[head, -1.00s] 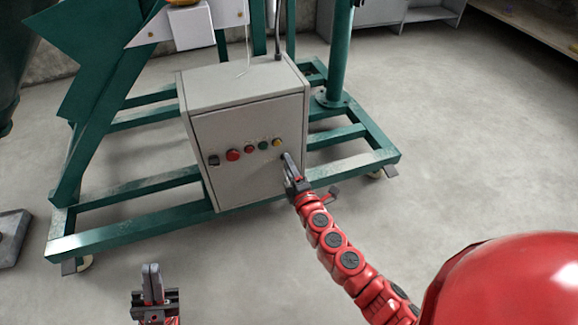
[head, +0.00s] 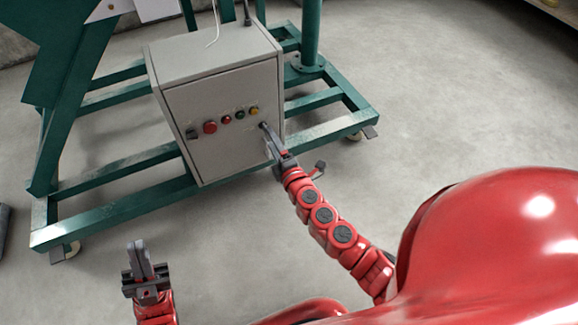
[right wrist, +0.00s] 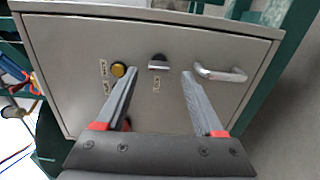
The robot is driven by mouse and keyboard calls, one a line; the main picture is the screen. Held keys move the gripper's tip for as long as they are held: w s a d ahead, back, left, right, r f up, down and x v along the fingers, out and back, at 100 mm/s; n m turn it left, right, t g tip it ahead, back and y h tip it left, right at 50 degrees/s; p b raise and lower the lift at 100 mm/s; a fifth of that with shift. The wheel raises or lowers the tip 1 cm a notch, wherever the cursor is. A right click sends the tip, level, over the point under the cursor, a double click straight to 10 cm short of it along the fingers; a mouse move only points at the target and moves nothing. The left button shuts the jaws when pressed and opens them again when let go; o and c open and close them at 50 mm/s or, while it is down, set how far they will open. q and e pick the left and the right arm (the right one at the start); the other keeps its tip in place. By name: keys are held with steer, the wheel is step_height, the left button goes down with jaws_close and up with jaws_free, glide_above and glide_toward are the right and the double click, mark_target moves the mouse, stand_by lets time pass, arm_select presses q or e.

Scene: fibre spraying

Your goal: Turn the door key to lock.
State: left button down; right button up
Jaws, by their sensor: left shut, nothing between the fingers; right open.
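The grey control cabinet (head: 225,150) stands on the green frame, its door towards me. In the right wrist view, a small dark and silver key or key switch (right wrist: 158,63) sits on the door between the yellow button (right wrist: 118,69) and the silver handle (right wrist: 222,73). My right gripper (right wrist: 160,76) is open, its fingers to either side of the key in that view. Contact cannot be told. In the head view my right gripper (head: 268,142) is at the door's right side and hides the key area. My left gripper (head: 139,244) is shut and empty, low and away from the cabinet.
A row of buttons runs across the door, including a red one (head: 210,127) and a green one (head: 240,115). The green wheeled frame (head: 110,219) surrounds the cabinet's base. Grey floor (head: 450,100) to the right is clear.

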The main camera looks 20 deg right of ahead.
steer(key=s, duration=1.3)
steer(key=shift+s+d, duration=0.2)
steer(key=shift+s, duration=0.2)
